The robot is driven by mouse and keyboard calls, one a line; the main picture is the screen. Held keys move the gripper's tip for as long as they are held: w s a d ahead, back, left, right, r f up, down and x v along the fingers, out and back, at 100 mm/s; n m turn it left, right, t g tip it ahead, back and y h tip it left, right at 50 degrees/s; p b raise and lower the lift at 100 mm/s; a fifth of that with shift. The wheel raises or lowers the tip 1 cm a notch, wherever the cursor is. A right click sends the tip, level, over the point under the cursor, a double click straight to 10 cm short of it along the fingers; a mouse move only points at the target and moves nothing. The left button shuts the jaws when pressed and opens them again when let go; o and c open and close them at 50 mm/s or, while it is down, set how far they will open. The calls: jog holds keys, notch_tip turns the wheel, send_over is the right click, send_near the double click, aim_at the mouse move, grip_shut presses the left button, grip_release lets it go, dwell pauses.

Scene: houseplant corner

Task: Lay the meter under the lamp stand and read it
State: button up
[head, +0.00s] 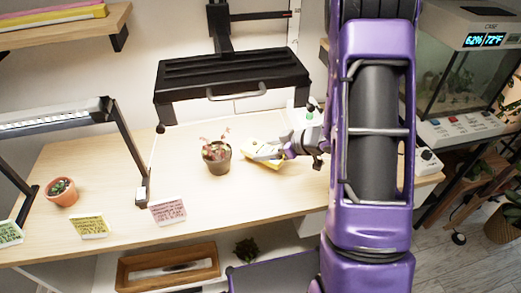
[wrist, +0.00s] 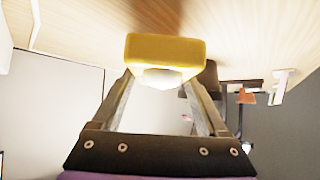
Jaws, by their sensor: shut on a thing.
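The meter, a yellow block with a pale rounded part, is between my gripper's fingers in the wrist view (wrist: 165,48). In the head view the yellow meter (head: 262,164) shows low over the wooden desk, partly hidden by my gripper (head: 260,151). My gripper is shut on it, just right of a potted plant. I cannot tell whether the meter touches the desk. The lamp stand (head: 127,140), with dark legs and a lit white bar, stands on the left of the desk, well apart from the meter.
A brown pot with a reddish plant (head: 217,163) stands between my gripper and the lamp stand. A terracotta pot (head: 62,192) is under the lamp's left part. Pink (head: 168,211) and yellow (head: 90,227) cards are at the desk's front. A black fixture (head: 232,78) overhangs the back.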

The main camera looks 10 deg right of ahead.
jog(key=s+d, duration=1.1)
jog(key=shift+s+d+p, duration=0.1)
jog(key=shift+p, duration=0.3)
